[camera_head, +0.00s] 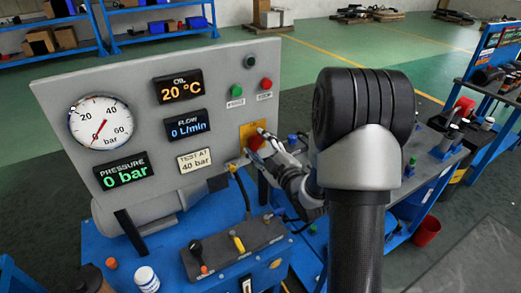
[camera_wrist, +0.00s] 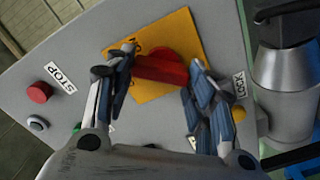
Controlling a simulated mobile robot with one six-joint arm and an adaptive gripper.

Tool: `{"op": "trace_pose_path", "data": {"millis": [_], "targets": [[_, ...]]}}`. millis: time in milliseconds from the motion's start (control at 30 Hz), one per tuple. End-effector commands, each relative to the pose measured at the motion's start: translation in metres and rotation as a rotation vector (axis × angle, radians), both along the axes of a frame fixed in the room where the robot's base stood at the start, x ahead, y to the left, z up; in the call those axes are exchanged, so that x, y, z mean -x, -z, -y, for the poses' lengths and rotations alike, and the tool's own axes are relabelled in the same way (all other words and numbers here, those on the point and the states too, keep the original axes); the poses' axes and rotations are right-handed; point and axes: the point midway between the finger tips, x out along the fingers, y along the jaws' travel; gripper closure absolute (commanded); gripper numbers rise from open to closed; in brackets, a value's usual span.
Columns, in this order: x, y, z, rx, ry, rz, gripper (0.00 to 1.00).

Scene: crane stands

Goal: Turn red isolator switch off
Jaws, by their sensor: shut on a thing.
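The red isolator switch (camera_wrist: 163,68) sits on a yellow plate (camera_wrist: 180,28) on the grey panel. In the wrist view its red handle lies between my two fingers, running roughly across the picture. My gripper (camera_wrist: 160,82) is shut on this handle, with a finger at each end of it. In the head view my gripper (camera_head: 268,143) reaches the panel from the right, and the red switch (camera_head: 256,143) shows at its fingertips. Part of the switch and of the plate's lettering is hidden by my fingers.
The grey panel (camera_head: 225,100) carries a pressure gauge (camera_head: 101,121) and displays reading 20 °C, 0 L/min and 0 bar. A green button (camera_head: 236,90) and a red stop button (camera_head: 266,84) sit above the switch. Levers (camera_head: 237,241) stand on the blue bench below.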

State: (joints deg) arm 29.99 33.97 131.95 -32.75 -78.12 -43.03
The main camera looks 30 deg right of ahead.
Motion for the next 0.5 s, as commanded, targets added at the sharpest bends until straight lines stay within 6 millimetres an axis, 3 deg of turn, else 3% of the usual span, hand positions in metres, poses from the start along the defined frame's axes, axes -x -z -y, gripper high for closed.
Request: {"op": "trace_pose_path", "data": {"millis": [500], "targets": [[0.0001, 0.0013, -0.0019, 0.462, 0.0, 0.015, 0.74]]}}
